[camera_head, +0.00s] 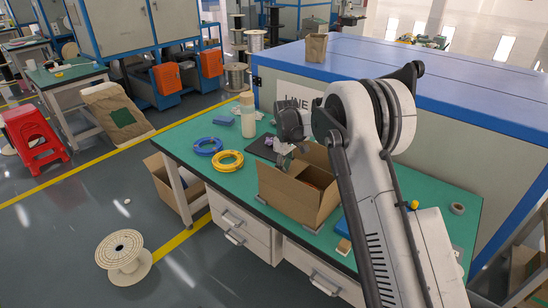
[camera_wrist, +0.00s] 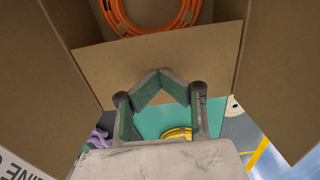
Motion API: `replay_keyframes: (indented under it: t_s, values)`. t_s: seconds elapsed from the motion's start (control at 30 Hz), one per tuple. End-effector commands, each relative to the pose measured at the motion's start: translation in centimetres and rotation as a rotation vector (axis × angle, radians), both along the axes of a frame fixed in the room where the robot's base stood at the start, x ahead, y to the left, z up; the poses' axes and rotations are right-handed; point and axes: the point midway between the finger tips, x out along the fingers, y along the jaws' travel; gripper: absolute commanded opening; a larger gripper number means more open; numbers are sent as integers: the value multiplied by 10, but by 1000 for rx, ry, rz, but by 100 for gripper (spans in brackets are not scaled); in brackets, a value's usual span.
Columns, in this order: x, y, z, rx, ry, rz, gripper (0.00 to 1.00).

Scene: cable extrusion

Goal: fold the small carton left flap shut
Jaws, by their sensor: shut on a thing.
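The small cardboard carton (camera_head: 290,199) stands on the green worktable with its top open. My gripper (camera_head: 284,160) is at the carton's left end, partly hidden by my arm. In the wrist view, my gripper's fingers (camera_wrist: 160,77) lie against the carton's left flap (camera_wrist: 105,70), near its middle, and are shut on it. The flap stands out from the carton opening and is not folded flat. An orange cable coil (camera_wrist: 150,12) lies inside the carton. Other flaps (camera_wrist: 280,80) stand open at the sides.
A yellow coil (camera_head: 227,161) and a blue coil (camera_head: 208,146) lie left of the carton. A pale bottle (camera_head: 248,122) stands behind them. A tape roll (camera_head: 457,208) lies at the table's right. A large blue-topped machine (camera_head: 450,75) stands behind the table.

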Motion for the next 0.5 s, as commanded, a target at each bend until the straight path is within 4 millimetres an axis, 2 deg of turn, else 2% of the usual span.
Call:
replay_keyframes:
  t_s: [0.07,0.5]
  values:
    - [0,0,3,0,0,0,0]
    - [0,0,57,0,-1,0,0]
